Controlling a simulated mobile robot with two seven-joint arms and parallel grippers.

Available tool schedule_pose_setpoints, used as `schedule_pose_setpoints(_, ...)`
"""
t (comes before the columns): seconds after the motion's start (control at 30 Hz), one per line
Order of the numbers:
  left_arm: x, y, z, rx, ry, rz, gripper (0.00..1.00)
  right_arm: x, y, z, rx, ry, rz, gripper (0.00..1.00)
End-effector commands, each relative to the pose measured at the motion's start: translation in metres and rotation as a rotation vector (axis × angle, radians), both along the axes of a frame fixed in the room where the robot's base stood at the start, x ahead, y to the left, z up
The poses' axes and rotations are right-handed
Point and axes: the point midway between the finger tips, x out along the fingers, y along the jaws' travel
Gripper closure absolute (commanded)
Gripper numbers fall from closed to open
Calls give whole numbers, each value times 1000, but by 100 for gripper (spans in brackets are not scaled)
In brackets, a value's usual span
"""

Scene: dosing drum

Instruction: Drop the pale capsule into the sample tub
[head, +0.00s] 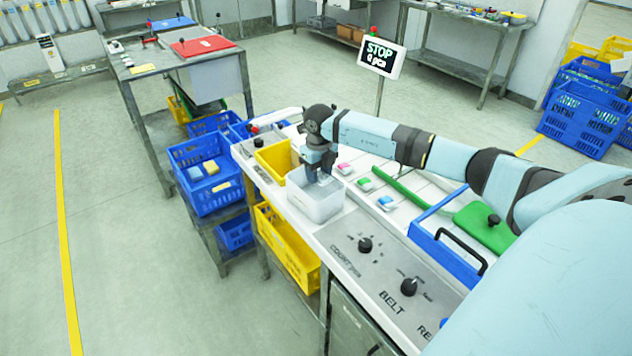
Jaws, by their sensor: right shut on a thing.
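My right gripper (320,173) points down over a whitish, see-through tub (322,207), which I take for the sample tub, on the left part of the bench. Its fingertips are at or just inside the tub's opening. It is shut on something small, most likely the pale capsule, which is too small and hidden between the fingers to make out. The inside of the tub is partly hidden by the gripper and the wall. My left gripper is not in view.
A yellow bin (274,160) stands right behind the tub. Small colored blocks, a green bar (405,193), a blue tray with a black handle (447,240) and a green lid (485,228) lie to the right. A knob panel (385,278) is in front. A sign (381,57) reads STOP.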

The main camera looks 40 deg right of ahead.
Motion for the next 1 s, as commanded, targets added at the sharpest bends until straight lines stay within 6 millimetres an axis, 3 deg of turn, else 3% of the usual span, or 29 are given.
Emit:
schedule_pose_setpoints(0.03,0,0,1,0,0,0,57,0,0,0,0,0,0,79)
schedule_pose_setpoints(0.07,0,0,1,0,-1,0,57,0,0,0,0,0,0,54)
schedule_pose_setpoints(0.2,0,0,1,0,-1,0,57,0,0,0,0,0,0,27)
schedule_pose_setpoints(0.57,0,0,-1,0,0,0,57,0,0,7,0,-2,1,27)
schedule_pose_setpoints(0.67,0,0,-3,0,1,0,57,1,0,21,-1,-2,0,27)
schedule_pose_setpoints(1.0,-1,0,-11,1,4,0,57,1,0,97,0,-4,0,27)
